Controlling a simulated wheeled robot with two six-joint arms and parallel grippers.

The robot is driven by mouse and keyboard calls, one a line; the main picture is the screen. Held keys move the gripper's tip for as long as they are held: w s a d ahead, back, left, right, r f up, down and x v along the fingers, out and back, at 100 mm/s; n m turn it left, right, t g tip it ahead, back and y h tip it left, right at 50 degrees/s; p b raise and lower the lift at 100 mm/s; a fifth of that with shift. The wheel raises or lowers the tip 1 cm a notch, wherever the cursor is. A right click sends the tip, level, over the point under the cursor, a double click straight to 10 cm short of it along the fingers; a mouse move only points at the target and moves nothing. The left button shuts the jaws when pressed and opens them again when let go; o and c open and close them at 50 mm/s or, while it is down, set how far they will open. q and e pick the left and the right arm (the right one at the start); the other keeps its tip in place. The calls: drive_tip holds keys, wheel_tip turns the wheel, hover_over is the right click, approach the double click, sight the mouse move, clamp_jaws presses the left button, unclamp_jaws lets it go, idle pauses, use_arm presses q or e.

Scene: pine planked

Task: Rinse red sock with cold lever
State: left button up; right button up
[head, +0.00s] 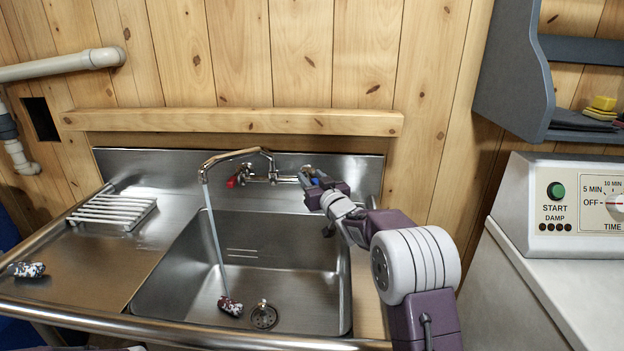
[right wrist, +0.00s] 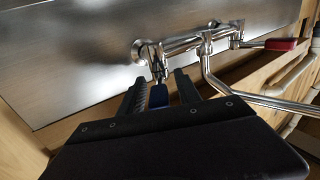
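A red, white and dark patterned sock (head: 231,306) lies on the floor of the steel sink basin (head: 180,265), left of the drain. A thin stream of water (head: 214,240) falls from the spout (head: 235,154) onto or right beside it. The blue cold lever (right wrist: 158,96) sits between the fingers of my right gripper (right wrist: 160,92). Small gaps seem to show on both sides of it, so the fingers look open around it. In the head view my right gripper (head: 317,181) is at the right end of the tap. My left gripper is out of view.
A red lever (head: 233,181) is at the tap's left end. A blue-and-white patterned sock (head: 28,269) lies on the left drainboard near a white rack (head: 112,210). A wooden rail (head: 230,121) runs above the sink. A white machine (head: 560,260) stands at right.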

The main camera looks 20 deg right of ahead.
drive_tip(key=s+d, duration=0.1)
drive_tip(key=s, duration=0.8)
drive_tip(key=shift+d, duration=0.1)
idle(2.6)
